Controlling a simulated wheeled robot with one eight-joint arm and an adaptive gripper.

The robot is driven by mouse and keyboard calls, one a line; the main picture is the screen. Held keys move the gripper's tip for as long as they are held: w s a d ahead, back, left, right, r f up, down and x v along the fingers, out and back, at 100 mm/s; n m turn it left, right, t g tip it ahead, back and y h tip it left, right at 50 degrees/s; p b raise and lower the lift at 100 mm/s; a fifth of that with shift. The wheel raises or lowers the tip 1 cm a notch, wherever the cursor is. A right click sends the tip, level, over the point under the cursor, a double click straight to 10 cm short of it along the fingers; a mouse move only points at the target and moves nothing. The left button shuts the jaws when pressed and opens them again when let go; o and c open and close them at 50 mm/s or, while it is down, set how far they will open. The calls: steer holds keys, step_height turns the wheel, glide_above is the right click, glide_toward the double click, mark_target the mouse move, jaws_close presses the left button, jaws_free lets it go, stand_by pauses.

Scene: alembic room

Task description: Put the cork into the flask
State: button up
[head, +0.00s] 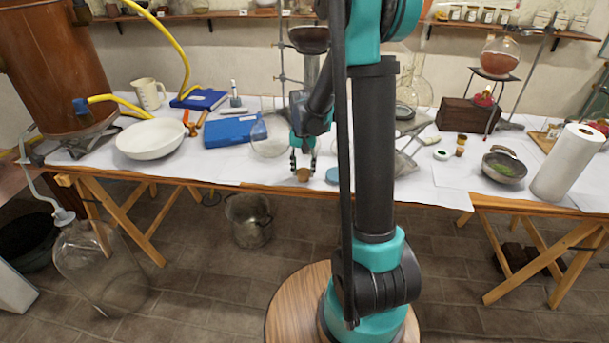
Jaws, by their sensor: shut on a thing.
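My gripper (303,168) points down at the front edge of the table, left of my arm's upright link. It is shut on the cork (303,175), a small brown piece that shows low between the fingertips. Whether the cork touches the table is hard to tell. Several clear glass vessels are in view, and I cannot tell which is the task's flask. A large clear flask (418,91) stands behind my arm, partly hidden by it. A round clear glass vessel (268,138) is on the table just left of my gripper. A round flask of reddish liquid (499,57) sits on a tripod at the right.
A white bowl (152,139), a blue book (233,130) and orange-handled tools (193,122) lie to the left. A blue-green disc (332,175) lies beside my gripper.

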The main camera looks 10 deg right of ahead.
mark_target(304, 171)
steer(key=shift+r, duration=0.1)
steer(key=shift+r, duration=1.75)
